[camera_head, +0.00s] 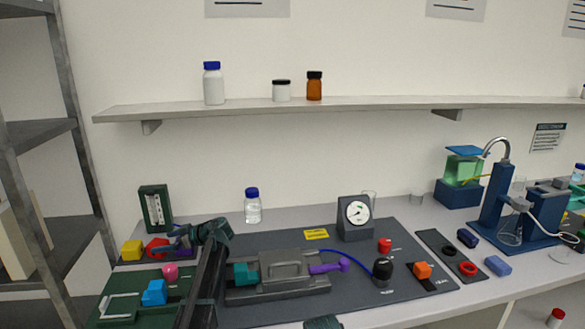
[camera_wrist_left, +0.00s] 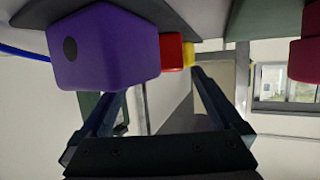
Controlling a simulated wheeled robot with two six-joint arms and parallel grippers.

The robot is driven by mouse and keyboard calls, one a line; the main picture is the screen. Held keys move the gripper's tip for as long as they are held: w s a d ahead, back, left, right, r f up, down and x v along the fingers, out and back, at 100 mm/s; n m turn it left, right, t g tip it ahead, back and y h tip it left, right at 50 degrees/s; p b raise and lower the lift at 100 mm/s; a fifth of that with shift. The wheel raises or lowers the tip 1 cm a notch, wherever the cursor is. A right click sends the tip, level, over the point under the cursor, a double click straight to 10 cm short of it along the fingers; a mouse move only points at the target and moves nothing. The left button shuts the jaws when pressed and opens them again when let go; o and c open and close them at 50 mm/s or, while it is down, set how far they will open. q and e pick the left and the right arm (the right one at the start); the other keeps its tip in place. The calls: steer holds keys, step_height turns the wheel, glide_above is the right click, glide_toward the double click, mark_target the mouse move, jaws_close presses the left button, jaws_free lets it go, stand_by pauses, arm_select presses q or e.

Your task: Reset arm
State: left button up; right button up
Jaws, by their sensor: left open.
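My left arm rises from the bottom of the head view, and its dark gripper (camera_head: 207,233) is over the left end of the bench. In the left wrist view the gripper (camera_wrist_left: 155,88) is open, with nothing held between its fingers. A purple block with a dark round hole (camera_wrist_left: 105,48) looms large by the left finger; I cannot tell whether they touch. A red block (camera_wrist_left: 172,50) and a yellow block (camera_wrist_left: 189,55) show behind it. In the head view the purple piece (camera_head: 181,252) is partly hidden beside the gripper.
A grey membrane cell (camera_head: 285,268) sits on the dark mat, with a gauge (camera_head: 357,213) behind it. A blue-capped bottle (camera_head: 252,208) stands near the wall. Left are a pink knob (camera_head: 170,271) and a blue block (camera_head: 154,292). A blue stand (camera_head: 500,205) is right.

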mark_target(155, 242)
arm_select(q)
steer(key=b+x, duration=0.1)
steer(key=x, duration=0.3)
steer(key=shift+a+f, duration=0.25)
steer(key=shift+d+r+p, duration=0.1)
steer(key=shift+r+p, duration=0.2)
steer(key=shift+r, duration=0.45)
steer(key=shift+f, duration=0.2)
